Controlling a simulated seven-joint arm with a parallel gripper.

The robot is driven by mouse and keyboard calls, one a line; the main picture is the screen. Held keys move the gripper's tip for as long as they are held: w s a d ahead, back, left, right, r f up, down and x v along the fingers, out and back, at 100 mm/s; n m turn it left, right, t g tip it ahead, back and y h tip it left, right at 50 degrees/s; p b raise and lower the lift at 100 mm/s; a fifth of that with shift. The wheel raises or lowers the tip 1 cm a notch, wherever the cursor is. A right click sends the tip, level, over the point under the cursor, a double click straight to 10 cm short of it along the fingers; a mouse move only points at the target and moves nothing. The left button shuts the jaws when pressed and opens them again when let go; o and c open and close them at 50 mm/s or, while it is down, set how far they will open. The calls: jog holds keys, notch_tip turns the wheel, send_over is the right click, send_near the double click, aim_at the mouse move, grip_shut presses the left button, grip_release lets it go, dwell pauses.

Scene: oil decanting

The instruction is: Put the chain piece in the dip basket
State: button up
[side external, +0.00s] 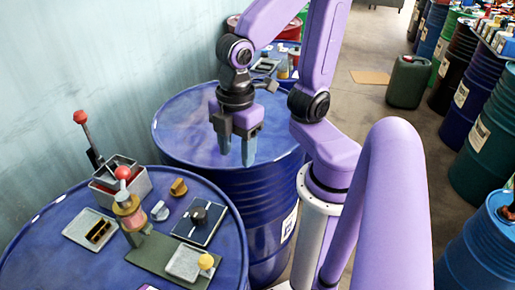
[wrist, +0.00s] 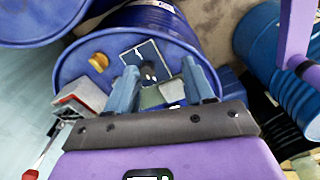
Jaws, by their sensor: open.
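I cannot tell for sure which item is the chain piece; a dark and yellow ribbed piece (side external: 99,231) lies in a shallow grey tray at the drum's left. A grey metal box with a red-topped lever (side external: 120,184) stands at the back of the drum top and may be the dip basket; it also shows in the wrist view (wrist: 82,100).
A second blue drum (side external: 185,125) behind has a bare top.

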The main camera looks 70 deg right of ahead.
jog(key=s+d+m, duration=0.1)
jog(key=s, duration=0.1)
jog(key=s+d+f+m, duration=0.1)
jog(key=shift+s+d+f, duration=0.1)
jog(key=shift+s+d, duration=0.05)
jog(key=shift+s, duration=0.25)
